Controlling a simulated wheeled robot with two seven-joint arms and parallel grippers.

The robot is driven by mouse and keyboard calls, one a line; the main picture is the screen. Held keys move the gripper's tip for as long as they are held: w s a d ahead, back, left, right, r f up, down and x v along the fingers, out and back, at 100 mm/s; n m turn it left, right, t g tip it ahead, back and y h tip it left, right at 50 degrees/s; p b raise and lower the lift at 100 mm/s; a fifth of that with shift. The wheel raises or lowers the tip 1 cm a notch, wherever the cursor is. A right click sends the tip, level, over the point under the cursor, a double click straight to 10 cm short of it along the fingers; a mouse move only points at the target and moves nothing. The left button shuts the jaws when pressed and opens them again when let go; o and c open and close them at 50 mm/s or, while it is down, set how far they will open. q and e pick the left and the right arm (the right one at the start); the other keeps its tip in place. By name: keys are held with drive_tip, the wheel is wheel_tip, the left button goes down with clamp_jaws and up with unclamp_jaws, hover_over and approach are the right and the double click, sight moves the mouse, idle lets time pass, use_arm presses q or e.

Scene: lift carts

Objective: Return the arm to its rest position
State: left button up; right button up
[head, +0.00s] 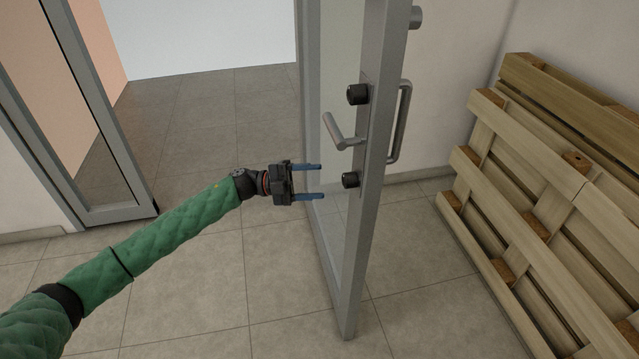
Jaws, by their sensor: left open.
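My left arm, in a green padded sleeve, reaches in from the lower left of the head view. My left gripper (308,181) is open and empty, its two blue fingers apart and pointing right. It is just left of the glass door (335,215) with a grey metal frame. The door's lever handle (342,133) is above and right of the fingers. The fingertips overlap the door's glass in the picture; I cannot tell whether they touch it. My right gripper is not in view.
The door stands open, with the doorway (205,110) behind it at left. A fixed glass panel (105,150) borders the opening. Wooden pallets (545,200) lean against the wall at right. The tiled floor (240,290) in front is clear.

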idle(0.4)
use_arm(q)
drive_tip(key=w+a+r+n+t+y, duration=0.15)
drive_tip(key=w+n+t+y, duration=0.25)
drive_tip(key=w+n+t, duration=0.6)
drive_tip(key=w+a+r+n+t+y, duration=0.4)
drive_tip(key=a+r+n+t+y, duration=0.4)
drive_tip(key=y, duration=0.4)
drive_tip(key=s+d+f+n+g, duration=0.1)
drive_tip(key=s+f+n+g, duration=0.3)
drive_tip(key=s+f, duration=0.7)
drive_tip(key=s+d+f+n+g+y, duration=0.1)
drive_tip(key=s+f+n+g, duration=0.2)
drive_tip(key=s, duration=2.3)
drive_tip(key=s+d+f+n+g+y, duration=0.1)
drive_tip(key=s+f+n+g, duration=0.3)
drive_tip(key=s+f, duration=1.4)
drive_tip(key=f+g, duration=0.1)
drive_tip(key=g, duration=0.3)
drive_tip(key=shift+s+f+n, duration=0.15)
drive_tip(key=shift+s+n, duration=0.1)
drive_tip(key=shift+n, duration=0.05)
